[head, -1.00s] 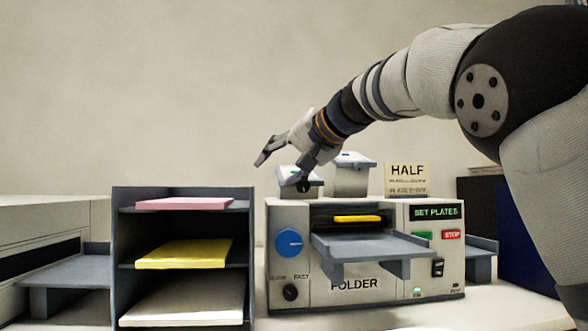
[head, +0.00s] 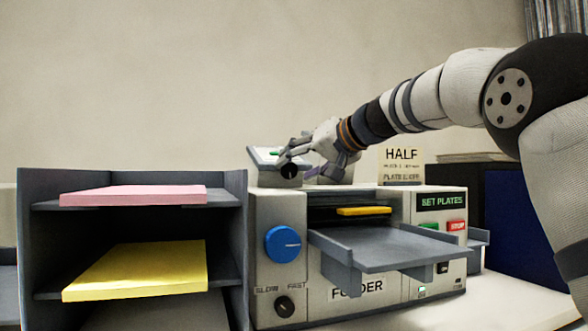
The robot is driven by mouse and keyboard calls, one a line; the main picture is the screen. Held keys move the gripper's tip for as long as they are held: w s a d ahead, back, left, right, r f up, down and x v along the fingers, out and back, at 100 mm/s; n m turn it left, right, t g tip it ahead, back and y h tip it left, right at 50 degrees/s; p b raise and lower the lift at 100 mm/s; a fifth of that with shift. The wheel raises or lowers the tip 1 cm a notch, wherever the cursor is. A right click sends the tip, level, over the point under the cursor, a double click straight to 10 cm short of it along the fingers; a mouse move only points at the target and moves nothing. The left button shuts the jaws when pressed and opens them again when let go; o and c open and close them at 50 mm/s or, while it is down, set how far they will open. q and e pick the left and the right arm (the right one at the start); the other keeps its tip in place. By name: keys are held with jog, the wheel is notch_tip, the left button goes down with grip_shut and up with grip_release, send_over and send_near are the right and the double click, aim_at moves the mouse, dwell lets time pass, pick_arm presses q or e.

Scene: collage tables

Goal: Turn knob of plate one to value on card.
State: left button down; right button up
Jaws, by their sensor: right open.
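The grey folder machine (head: 278,215) stands on the table, its screen reading "SET PLATES". On its top left is a small plate unit (head: 262,156) with a black knob (head: 289,171) on its front and a green mark above. The card (head: 401,156) behind the machine reads "HALF" in large letters; its smaller lines are hard to read. My right gripper (head: 298,166) is open, with its fingers close around or just beside the knob; contact cannot be told. It hides the second plate unit. My left gripper is out of view.
A dark shelf (head: 240,235) with pink paper (head: 133,195) and yellow paper (head: 137,270) stands at the left. The folder's tray (head: 385,250) juts forward, below a yellow sheet (head: 364,211). A blue knob (head: 282,244) is on the machine's front. The space above the shelf is clear.

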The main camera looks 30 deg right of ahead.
jog(key=shift+x, duration=0.95)
jog(key=c, duration=1.2)
jog(key=shift+o, duration=0.2)
jog(key=m+y, duration=0.1)
jog(key=y, duration=0.1)
jog(key=shift+d+f+t+y, duration=0.15)
jog(key=shift+t+y, duration=0.25)
jog(key=shift+f+m+t+y, duration=0.1)
jog(key=shift+m+t+y, duration=0.45)
jog(key=shift+y, duration=0.75)
